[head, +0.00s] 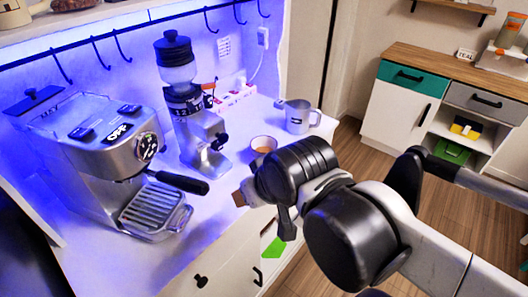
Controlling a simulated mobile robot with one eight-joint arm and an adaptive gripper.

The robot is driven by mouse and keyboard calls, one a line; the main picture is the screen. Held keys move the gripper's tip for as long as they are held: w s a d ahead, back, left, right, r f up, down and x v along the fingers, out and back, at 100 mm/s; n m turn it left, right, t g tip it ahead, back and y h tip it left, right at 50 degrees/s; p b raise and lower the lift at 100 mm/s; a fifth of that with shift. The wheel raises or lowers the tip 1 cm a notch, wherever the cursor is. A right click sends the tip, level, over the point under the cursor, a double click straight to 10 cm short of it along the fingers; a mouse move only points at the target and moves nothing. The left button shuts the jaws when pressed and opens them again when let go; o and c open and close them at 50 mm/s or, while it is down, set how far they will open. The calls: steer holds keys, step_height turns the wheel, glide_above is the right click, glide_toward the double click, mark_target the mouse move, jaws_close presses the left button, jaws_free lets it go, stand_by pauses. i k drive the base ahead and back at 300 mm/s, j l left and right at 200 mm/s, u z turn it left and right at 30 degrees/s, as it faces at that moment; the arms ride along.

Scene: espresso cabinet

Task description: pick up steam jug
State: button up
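The steam jug (298,117), a pale grey jug with a dark label and a handle on its right, stands upright at the back right of the white counter. My gripper (243,197) is over the counter's front edge, in front of and to the left of the jug, and apart from it. Only a brownish fingertip shows clearly past my dark wrist. The wrist and arm hide the rest of the fingers, so their opening cannot be made out.
A small cup (263,145) stands between my wrist and the jug. A coffee grinder (190,110) and an espresso machine (105,150) with a black-handled portafilter (180,182) stand to the left. Hooks (120,48) hang above. A cabinet (400,105) stands across the floor.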

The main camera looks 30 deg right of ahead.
mark_target(298, 111)
steer(key=l+z, duration=1.05)
steer(key=i, duration=0.05)
